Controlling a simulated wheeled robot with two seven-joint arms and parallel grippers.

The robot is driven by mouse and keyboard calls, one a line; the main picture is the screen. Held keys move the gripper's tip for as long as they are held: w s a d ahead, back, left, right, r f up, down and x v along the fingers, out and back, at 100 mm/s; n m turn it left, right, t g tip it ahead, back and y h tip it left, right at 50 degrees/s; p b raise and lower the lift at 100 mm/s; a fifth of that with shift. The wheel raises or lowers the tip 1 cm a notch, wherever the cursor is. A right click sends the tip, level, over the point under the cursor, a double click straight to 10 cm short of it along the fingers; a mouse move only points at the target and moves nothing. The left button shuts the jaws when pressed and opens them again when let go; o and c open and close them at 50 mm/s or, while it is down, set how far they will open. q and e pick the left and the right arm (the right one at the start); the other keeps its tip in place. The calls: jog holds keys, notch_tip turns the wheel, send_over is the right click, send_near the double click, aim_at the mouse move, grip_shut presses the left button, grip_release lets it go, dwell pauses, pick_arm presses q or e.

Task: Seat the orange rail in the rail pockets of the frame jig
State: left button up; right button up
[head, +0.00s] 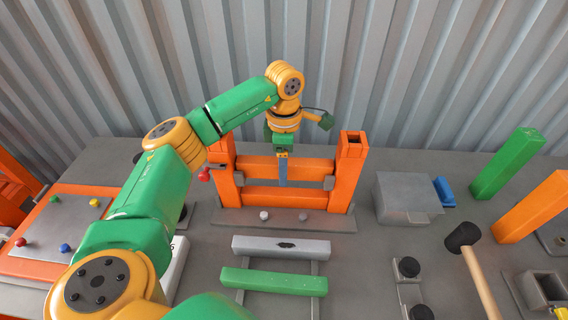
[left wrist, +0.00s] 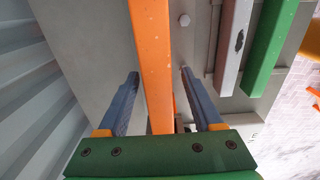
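The frame jig has two upright orange posts, left (head: 225,172) and right (head: 347,172), on a grey base plate (head: 330,222). Two orange bars span between them: an upper orange rail (head: 255,166) and a lower orange bar (head: 262,197). My left gripper (head: 283,181) points down at the middle of the upper rail, one finger showing in front of it. In the left wrist view the fingers of my left gripper (left wrist: 164,78) stand either side of an orange rail (left wrist: 152,55), with gaps on both sides. Whether the rail's ends sit fully in the pockets is unclear. My right gripper is out of view.
A grey bar (head: 258,244) and a green bar (head: 273,282) lie on supports in front of the jig. A corrugated wall (head: 400,80) rises behind.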

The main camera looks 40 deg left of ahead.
pick_arm(q)
notch_tip(320, 180, up, 4)
jog(key=shift+w+b, duration=0.1)
jog(key=shift+b, duration=0.4)
notch_tip(320, 180, up, 8)
jog(key=p, duration=0.2)
jog(key=shift+r, duration=0.15)
